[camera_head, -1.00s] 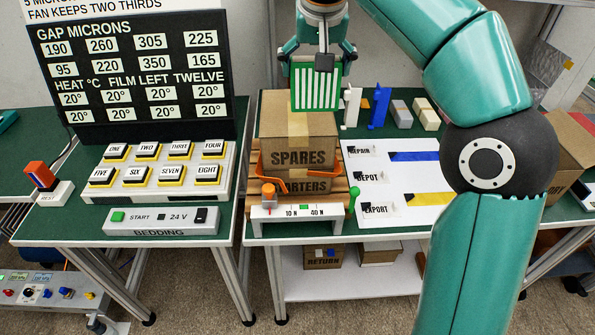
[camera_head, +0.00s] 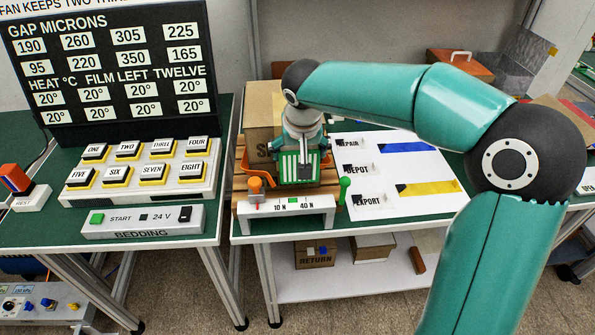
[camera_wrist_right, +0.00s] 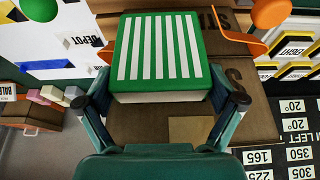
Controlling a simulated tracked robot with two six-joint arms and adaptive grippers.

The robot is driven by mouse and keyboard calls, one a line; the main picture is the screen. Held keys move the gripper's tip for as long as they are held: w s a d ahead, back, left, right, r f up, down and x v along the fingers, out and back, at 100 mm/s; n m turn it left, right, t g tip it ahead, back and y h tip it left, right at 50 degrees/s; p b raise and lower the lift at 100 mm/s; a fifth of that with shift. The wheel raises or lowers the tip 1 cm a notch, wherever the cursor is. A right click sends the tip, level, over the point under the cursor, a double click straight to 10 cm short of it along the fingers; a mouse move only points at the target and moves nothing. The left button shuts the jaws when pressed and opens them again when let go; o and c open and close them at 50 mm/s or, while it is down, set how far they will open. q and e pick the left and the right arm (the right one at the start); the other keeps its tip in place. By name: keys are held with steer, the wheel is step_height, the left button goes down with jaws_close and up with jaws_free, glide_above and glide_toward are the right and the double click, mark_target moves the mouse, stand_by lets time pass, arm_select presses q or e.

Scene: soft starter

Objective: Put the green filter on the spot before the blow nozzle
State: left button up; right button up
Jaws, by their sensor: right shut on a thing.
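The green filter (camera_head: 289,168), a green frame with white stripes, is held by my right gripper (camera_head: 303,167) in the head view. The gripper is over the front of the brown SPARES box (camera_head: 261,108), behind the white 10 N / 40 N stand (camera_head: 285,207). In the right wrist view the filter (camera_wrist_right: 160,48) lies across between the two fingers of the right gripper (camera_wrist_right: 158,88), striped face showing. I cannot make out the blow nozzle or the spot before it. My left gripper is not in view.
A white sheet (camera_head: 405,165) marked REPAIR, DEPOT and EXPORT lies to the right. The button panel (camera_head: 150,171) and START box (camera_head: 143,221) are at left.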

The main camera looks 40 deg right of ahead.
steer(key=shift+f, duration=2.7)
steer(key=o, duration=0.8)
steer(key=shift+f, duration=0.1)
steer(key=shift+o, duration=0.3)
